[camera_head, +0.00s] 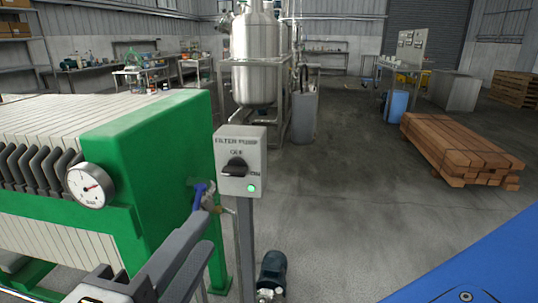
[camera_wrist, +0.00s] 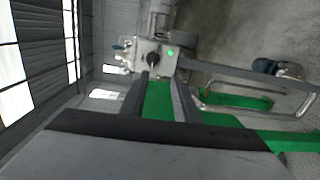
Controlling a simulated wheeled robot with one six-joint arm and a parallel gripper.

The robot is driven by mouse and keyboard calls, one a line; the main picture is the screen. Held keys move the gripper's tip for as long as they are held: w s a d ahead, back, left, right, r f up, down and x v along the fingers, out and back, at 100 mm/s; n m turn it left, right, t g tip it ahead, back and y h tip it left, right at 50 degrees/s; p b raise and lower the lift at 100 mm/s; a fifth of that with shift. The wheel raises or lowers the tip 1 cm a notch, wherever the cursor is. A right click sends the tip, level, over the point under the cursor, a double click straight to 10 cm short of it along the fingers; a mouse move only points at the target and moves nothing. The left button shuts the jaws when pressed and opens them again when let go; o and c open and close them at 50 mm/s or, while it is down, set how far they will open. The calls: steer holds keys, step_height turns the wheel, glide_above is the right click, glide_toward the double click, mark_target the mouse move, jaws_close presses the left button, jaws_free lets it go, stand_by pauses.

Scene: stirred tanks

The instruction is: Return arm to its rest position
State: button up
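My gripper (camera_head: 211,228) is at the lower left of the head view, beside the green end of the filter press. Its two grey fingers stand apart with nothing between them. In the wrist view, the gripper (camera_wrist: 160,80) also shows a gap between its fingers, with green behind it. The fingers point towards the grey filter pump switch box (camera_head: 240,160), which stands on a post; the box also shows in the wrist view (camera_wrist: 150,56). Its black knob (camera_head: 235,168) lies about sideways, and a green lamp (camera_head: 251,188) is lit. I see no contact with the box.
The green filter press (camera_head: 150,150) with a round gauge (camera_head: 89,186) fills the left. A blue-handled valve (camera_head: 199,194) sits close to my fingers. A pump motor (camera_head: 272,272) is on the floor. Steel tank (camera_head: 256,60) and timber stack (camera_head: 455,148) stand farther off; mid-right floor is clear.

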steer(key=w+d+f+m+g+h, duration=0.2)
steer(key=w+d+f+g, duration=0.25)
steer(key=w+d, duration=0.45)
steer(key=w+d+f+m+g+h, duration=0.25)
steer(key=w+d+f, duration=0.4)
steer(key=d, duration=0.45)
steer(key=s+d+f+m+g+y, duration=0.2)
steer(key=d+f+m, duration=0.4)
steer(key=d, duration=0.4)
steer(key=s+d+f+m+g+y, duration=0.2)
steer(key=d+f+m+g+y, duration=0.1)
steer(key=d, duration=0.7)
steer(key=shift+s+d+f+m+y, duration=0.25)
steer(key=shift+f+m+y, duration=0.6)
steer(key=shift+f+m, duration=0.75)
steer(key=shift+r, duration=0.2)
